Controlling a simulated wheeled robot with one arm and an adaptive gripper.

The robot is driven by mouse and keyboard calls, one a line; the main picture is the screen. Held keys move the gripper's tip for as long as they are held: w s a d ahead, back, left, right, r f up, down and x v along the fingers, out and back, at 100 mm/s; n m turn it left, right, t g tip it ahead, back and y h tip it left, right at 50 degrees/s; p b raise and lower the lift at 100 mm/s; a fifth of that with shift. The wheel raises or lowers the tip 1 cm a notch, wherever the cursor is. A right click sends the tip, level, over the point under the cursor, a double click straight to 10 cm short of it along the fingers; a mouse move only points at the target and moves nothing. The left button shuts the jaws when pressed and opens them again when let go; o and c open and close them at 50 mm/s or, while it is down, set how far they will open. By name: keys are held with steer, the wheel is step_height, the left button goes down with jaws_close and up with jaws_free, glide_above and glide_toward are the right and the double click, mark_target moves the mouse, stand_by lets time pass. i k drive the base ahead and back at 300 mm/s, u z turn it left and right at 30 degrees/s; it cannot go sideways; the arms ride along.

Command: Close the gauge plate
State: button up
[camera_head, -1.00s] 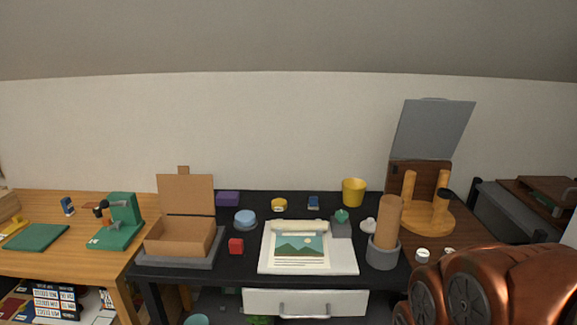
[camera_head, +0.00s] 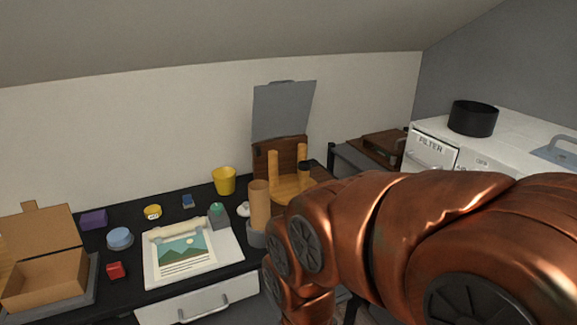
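A flat grey plate (camera_head: 283,112) stands raised, tilted slightly, against the back wall above a dark wooden box (camera_head: 266,152) at the right part of the black desk. It looks like the gauge plate, but no label shows on it. Its lower edge meets the back of the wooden box. My copper arm fills the lower right and hides part of the desk in front of the box. My gripper is out of view.
A wooden peg stand (camera_head: 290,187) and a tan cylinder in a grey holder (camera_head: 258,200) stand in front of the plate. A yellow cup (camera_head: 224,180), a picture sheet on a white board (camera_head: 228,254) and an open cardboard box (camera_head: 45,278) are to the left. A white appliance (camera_head: 432,152) with a black pot (camera_head: 473,118) is at right.

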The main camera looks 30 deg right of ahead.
mark_target(280, 108)
steer(key=z, duration=0.6)
steer(key=i, duration=1.2)
steer(key=u, duration=0.6)
